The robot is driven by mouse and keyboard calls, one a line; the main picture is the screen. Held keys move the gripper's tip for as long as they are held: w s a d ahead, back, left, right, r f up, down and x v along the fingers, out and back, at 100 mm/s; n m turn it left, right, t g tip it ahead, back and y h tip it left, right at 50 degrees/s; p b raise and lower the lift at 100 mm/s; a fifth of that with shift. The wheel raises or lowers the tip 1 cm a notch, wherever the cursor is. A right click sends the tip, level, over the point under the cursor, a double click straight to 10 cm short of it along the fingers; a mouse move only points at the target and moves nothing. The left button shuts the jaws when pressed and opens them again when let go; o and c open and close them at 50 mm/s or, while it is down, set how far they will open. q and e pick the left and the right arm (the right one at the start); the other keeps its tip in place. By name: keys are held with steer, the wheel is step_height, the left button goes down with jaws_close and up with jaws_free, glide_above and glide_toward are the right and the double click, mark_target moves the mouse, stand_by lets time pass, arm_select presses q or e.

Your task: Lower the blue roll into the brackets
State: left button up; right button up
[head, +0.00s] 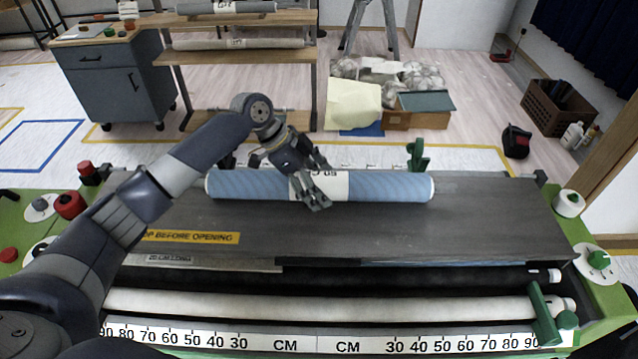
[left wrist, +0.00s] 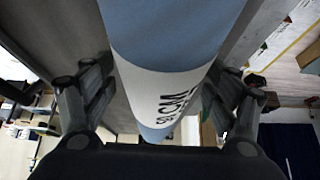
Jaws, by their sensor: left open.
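The blue roll (head: 390,187) lies level across the dark top (head: 480,215) of the pasting machine, with a white printed band around its middle. My left gripper (head: 316,186) is at that band, its fingers astride the roll. In the left wrist view the blue roll (left wrist: 175,30) runs between the two spread fingers (left wrist: 160,105), with gaps visible beside it. A green upright bracket (head: 418,155) stands behind the roll near its right part. Another green bracket (head: 545,315) is at the machine's front right. My right gripper is not in view.
A black roller and a white roller (head: 320,303) lie along the machine's front, above a CM scale (head: 285,344). Knobs sit on the green side panels (head: 600,275). A workbench (head: 235,55) with rolls stands behind. The top's right part is clear.

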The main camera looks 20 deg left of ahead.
arm_select(q)
steer(key=c, duration=0.6)
jaws_close()
steer(key=shift+r, duration=0.2)
steer(key=shift+w, duration=0.1)
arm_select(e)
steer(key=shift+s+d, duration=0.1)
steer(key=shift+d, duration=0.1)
